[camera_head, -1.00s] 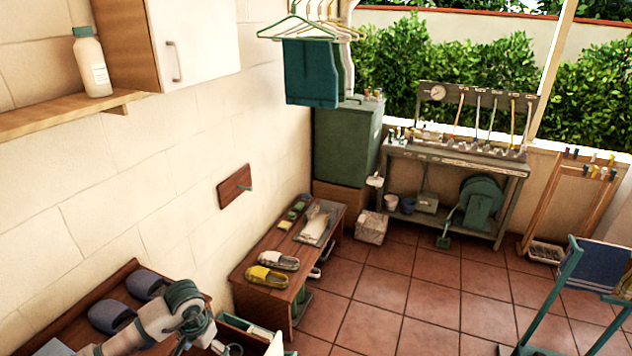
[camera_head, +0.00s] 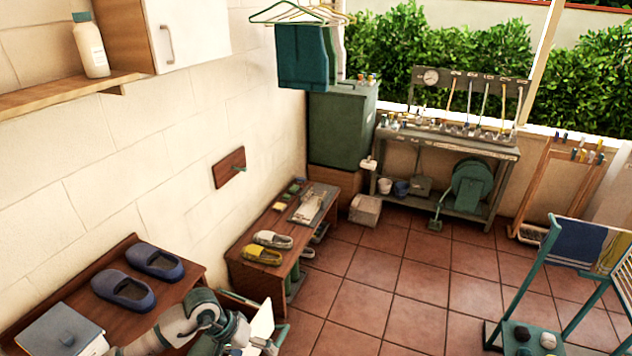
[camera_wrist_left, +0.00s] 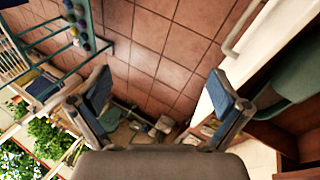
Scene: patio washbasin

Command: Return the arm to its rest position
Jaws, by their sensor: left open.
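My left arm (camera_head: 172,328) comes in at the bottom left of the head view, bent in front of the wooden bench with the blue clogs. Its wrist hangs low beside the bench's right end, and the gripper is hard to make out there. In the left wrist view my left gripper (camera_wrist_left: 160,105) is open, with its two fingers wide apart and nothing between them. Beyond the fingers I see tiled floor. My right gripper is not in view.
Two blue clogs (camera_head: 125,290) and a grey-blue box (camera_head: 62,337) are on the bench (camera_head: 75,282). A low table (camera_head: 245,272) with yellow and beige shoes stands past the arm. A teal drying rack (camera_head: 545,270) is at right. The tiled floor (camera_head: 400,285) between is open.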

